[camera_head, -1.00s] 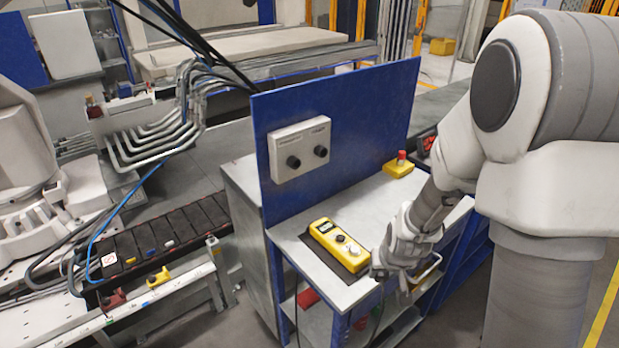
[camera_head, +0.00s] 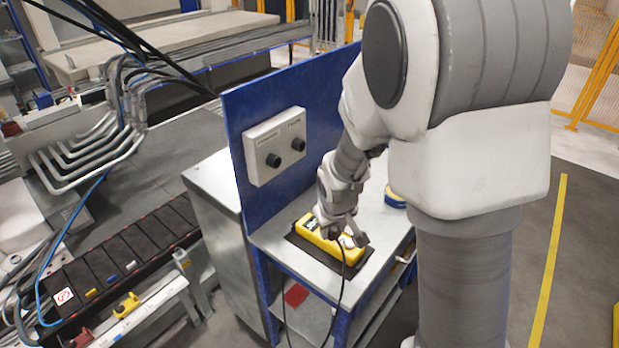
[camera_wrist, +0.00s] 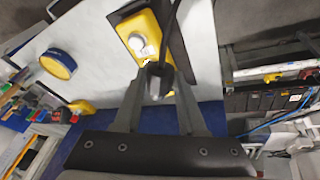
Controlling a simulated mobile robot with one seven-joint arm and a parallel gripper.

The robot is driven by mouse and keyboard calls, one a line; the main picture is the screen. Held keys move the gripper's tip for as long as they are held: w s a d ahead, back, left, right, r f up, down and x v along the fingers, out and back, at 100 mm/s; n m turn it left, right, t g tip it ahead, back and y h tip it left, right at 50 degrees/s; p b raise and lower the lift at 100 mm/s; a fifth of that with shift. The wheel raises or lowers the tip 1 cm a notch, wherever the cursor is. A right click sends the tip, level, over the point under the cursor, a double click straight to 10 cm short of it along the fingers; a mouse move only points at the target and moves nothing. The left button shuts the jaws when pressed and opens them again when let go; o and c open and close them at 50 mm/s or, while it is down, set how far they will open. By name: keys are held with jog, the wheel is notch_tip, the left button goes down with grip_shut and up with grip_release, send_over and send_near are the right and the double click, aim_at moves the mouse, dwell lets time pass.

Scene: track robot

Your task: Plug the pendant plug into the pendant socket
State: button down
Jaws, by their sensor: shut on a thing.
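My gripper (camera_head: 342,236) is over the yellow pendant (camera_head: 312,226) on the metal bench. In the wrist view, my fingers (camera_wrist: 160,78) are closed around a small dark plug with a pale tip (camera_wrist: 157,88). A black cable (camera_wrist: 170,30) leads up from it, and in the head view the cable (camera_head: 341,290) hangs over the bench's front edge. The yellow pendant (camera_wrist: 140,28) lies beyond the fingertips in the wrist view. A grey socket box (camera_head: 277,145) with two round black sockets is fixed to the blue panel, left of my gripper. Its labels are unreadable. The plug is apart from both sockets.
The blue upright panel (camera_head: 232,120) stands along the bench's back. A round yellow and blue thing (camera_wrist: 58,65) lies on the bench top (camera_wrist: 100,40). A yellow box (camera_wrist: 82,106) is near the panel. A red thing (camera_head: 296,294) is on the lower shelf.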

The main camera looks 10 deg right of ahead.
jog(key=w+a+r+n+h, duration=0.1)
jog(key=w+a+r+n, duration=0.1)
jog(key=r, duration=0.4)
jog(key=w+a+r+n+t+h, duration=0.1)
jog(key=w+a+r+n, duration=0.1)
jog(key=r+n, duration=0.2)
jog(key=shift+a+r+t+b, duration=0.3)
jog(key=shift+r+b, duration=0.15)
jog(key=shift+r, duration=0.5)
jog(key=shift+w, duration=0.1)
jog(key=shift+w+a+p, duration=0.45)
jog(key=shift+w+a, duration=1.55)
jog(key=shift+w+a, duration=1)
jog(key=shift+a, duration=0.05)
jog(key=shift+c, duration=2)
grip_release()
jog(key=v, duration=1.7)
jog(key=shift+s+r, duration=0.15)
